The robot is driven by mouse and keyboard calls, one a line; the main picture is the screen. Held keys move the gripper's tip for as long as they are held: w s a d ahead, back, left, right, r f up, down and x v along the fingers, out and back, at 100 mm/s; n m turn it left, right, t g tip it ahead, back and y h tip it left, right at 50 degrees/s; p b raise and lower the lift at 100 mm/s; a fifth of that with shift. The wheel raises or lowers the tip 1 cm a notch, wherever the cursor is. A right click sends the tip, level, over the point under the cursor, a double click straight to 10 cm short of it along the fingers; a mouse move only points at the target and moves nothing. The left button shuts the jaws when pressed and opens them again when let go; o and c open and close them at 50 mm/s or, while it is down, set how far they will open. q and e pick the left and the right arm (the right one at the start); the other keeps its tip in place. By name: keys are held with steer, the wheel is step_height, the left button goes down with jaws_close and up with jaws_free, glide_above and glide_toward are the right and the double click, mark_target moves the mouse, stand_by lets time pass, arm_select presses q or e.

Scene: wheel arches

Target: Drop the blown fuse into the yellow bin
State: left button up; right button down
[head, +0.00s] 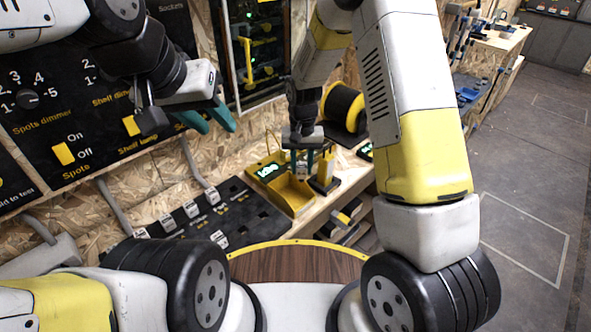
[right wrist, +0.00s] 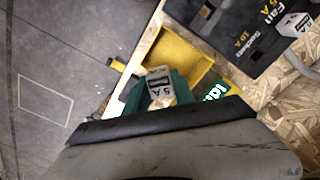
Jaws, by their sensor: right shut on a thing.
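The fuse is a small white block marked 5 A, seen between the teal fingertips of my right gripper in the right wrist view (right wrist: 160,84). My right gripper (head: 302,164) is shut on it, pointing down above the yellow bin in the head view. The yellow bin (head: 292,199) is an open tray on the wooden bench; it also shows in the right wrist view (right wrist: 189,62), beyond the fuse. The fuse appears above the bin, but the exact height cannot be told. My left gripper (head: 210,118) is open and empty, in front of the switch panel.
A black fuse panel (head: 215,215) with several white fuses lies left of the bin. A yellow-rimmed black reel (head: 342,107) is behind.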

steer(key=shift+w+a+f, duration=0.1)
steer(key=shift+w+a, duration=0.1)
steer(key=shift+a, duration=0.35)
steer(key=shift+w+a+f, duration=0.1)
steer(key=shift+a+f, duration=0.05)
steer(key=shift+f, duration=2.8)
steer(key=c, duration=1)
jaws_free()
steer(key=shift+o, duration=0.2)
steer(key=shift+r, duration=0.1)
step_height(320, 180, up, 8)
steer(key=shift+f, duration=0.15)
